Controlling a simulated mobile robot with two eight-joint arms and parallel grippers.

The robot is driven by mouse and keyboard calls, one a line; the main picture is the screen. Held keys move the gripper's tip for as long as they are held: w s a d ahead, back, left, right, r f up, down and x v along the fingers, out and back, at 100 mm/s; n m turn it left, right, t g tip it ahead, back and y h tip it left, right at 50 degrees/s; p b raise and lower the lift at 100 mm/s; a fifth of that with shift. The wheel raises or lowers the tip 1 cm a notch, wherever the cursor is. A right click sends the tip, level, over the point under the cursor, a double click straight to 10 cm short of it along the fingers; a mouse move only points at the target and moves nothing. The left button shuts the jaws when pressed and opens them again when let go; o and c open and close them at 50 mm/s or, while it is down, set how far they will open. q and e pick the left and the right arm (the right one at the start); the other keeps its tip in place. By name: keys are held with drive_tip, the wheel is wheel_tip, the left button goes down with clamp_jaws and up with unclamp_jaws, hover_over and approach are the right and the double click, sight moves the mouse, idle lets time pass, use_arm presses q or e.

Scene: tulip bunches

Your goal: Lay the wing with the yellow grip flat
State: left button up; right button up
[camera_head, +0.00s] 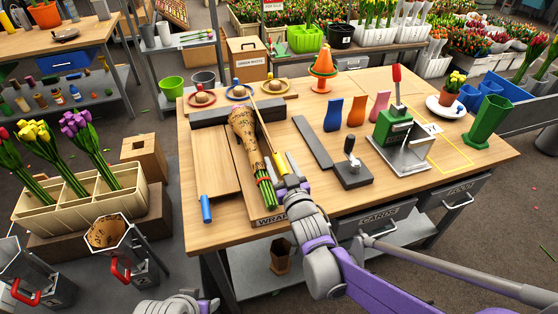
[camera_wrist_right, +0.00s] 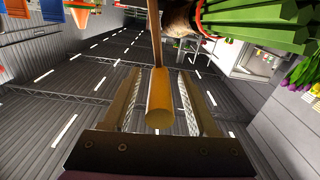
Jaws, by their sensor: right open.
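The wrapping board (camera_head: 214,163) lies on the wooden table. Its wing with the yellow grip (camera_head: 280,164) stands raised, nearly edge-on, beside a bunch in brown paper (camera_head: 243,131) with green stems toward the front. My right gripper (camera_head: 283,172) is at the yellow grip. In the right wrist view the yellow grip (camera_wrist_right: 159,101) sits between the open fingers (camera_wrist_right: 160,100), and I see no clear contact. The wing with the blue grip (camera_head: 207,209) lies flat at the left. Part of my left gripper shows at the bottom edge; its fingers cannot be made out.
A dark bar (camera_head: 313,142) and a black block with a knob (camera_head: 352,170) stand right of the board. A green press with a red lever (camera_head: 393,127) is farther right. A flower crate (camera_head: 77,207) is at the left. Several rings lie behind the board.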

drive_tip(key=shift+w+a, duration=0.15)
drive_tip(key=shift+w, duration=0.2)
clamp_jaws()
idle(1.2)
